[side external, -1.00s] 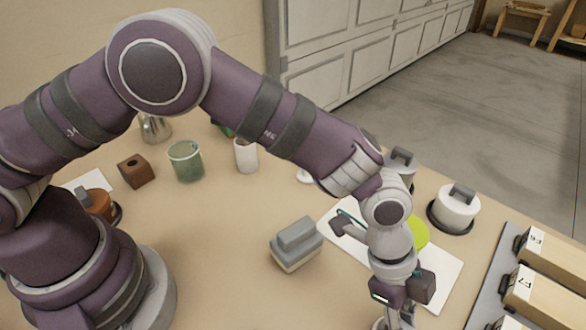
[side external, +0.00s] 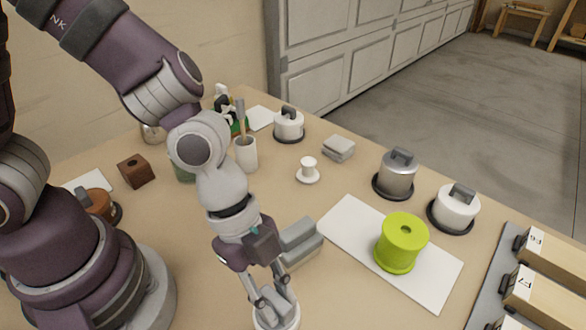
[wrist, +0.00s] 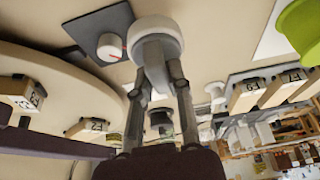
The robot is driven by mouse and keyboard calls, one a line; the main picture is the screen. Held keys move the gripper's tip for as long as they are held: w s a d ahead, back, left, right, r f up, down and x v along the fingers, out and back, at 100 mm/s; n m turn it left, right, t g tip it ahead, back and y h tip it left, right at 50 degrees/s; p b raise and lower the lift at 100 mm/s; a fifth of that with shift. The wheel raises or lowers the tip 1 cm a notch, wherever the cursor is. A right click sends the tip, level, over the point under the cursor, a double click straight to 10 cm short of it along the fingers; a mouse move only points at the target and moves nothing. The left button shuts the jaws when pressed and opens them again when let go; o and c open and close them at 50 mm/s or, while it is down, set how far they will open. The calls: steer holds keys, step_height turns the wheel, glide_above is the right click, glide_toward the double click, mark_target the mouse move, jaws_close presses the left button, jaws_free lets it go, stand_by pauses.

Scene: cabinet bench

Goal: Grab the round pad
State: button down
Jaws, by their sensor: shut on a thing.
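The round pad (side external: 277,316) is a pale grey-white disc at the bottom of the side external view, partly cut by the frame edge. My gripper (side external: 271,300) points down and is shut on it. In the wrist view the pad (wrist: 156,32) sits between the two fingertips of my gripper (wrist: 160,68). I cannot tell from these frames whether the pad touches the bench.
A grey block (side external: 300,243) stands just behind my gripper. A lime-green spool (side external: 402,243) stands on a white board (side external: 346,226) to the right.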

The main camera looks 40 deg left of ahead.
steer(key=shift+s+a, duration=0.4)
steer(key=shift+a, duration=0.1)
